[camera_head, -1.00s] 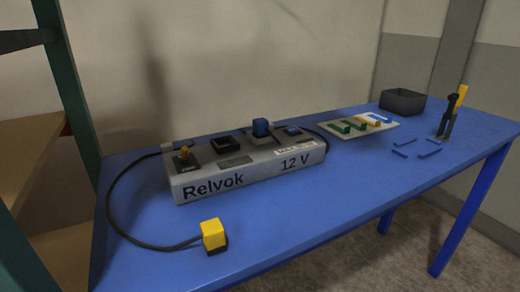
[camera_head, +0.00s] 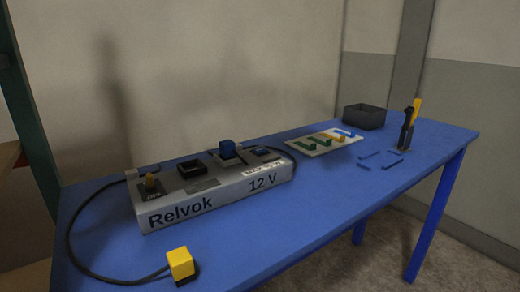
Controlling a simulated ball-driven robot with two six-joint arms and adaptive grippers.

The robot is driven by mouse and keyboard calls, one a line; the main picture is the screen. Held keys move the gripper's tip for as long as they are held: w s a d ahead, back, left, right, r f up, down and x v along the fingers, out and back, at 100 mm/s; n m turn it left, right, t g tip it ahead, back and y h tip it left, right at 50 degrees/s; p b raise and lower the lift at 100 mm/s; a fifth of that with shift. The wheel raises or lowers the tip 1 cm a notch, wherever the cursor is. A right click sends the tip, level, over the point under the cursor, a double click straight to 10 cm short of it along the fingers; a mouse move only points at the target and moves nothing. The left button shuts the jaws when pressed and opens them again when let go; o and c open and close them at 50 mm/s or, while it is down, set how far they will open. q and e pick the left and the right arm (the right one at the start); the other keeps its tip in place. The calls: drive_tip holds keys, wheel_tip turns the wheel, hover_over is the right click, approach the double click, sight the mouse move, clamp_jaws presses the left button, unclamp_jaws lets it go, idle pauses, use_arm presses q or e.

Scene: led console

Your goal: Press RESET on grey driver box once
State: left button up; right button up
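The grey driver box (camera_head: 215,196), marked "Relvok" and "12 V", sits on the left part of the blue table. The small print near the right end is too small to read, so I cannot tell which control is RESET. Neither of my grippers is in view.
A yellow block on a black base (camera_head: 181,263) is cabled to the box at the front left.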

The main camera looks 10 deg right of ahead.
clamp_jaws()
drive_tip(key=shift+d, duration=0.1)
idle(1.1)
